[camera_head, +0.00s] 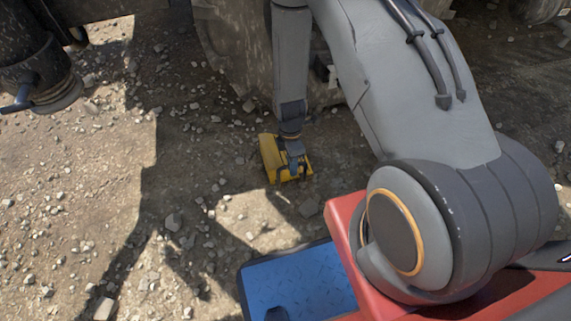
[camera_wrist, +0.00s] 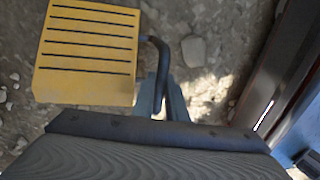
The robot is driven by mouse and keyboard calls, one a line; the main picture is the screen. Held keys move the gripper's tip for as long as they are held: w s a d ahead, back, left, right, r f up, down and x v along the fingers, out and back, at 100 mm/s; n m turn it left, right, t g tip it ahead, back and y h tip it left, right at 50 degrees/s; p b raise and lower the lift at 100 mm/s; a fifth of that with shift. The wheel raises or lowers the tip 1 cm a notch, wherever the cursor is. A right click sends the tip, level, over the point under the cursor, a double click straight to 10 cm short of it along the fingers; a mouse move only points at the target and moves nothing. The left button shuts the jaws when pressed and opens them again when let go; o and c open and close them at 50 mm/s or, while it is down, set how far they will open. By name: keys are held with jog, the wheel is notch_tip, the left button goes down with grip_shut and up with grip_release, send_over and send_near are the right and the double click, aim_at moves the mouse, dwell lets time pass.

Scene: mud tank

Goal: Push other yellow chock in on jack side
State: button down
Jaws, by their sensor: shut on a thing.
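The yellow chock (camera_head: 268,154) is on the stony ground in front of the large muddy wheel (camera_head: 232,50). In the wrist view the chock (camera_wrist: 88,52) shows a ribbed yellow face at the upper left, with a dark bent handle (camera_wrist: 161,55) at its right side. My gripper (camera_head: 295,164) reaches down to the chock's near side. In the wrist view my gripper's fingers (camera_wrist: 160,98) are closed around the handle. The fingertips and the chock's underside are partly hidden. I cannot tell whether the chock touches the wheel.
A dark cylindrical fitting with a blue lever (camera_head: 40,85), maybe the jack, hangs at the upper left. Loose stones (camera_head: 174,221) are scattered over the ground. My arm covers part of the wheel. The ground left of the chock is open.

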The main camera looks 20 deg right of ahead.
jog(key=shift+w+b, duration=2.5)
jog(key=shift+w, duration=5)
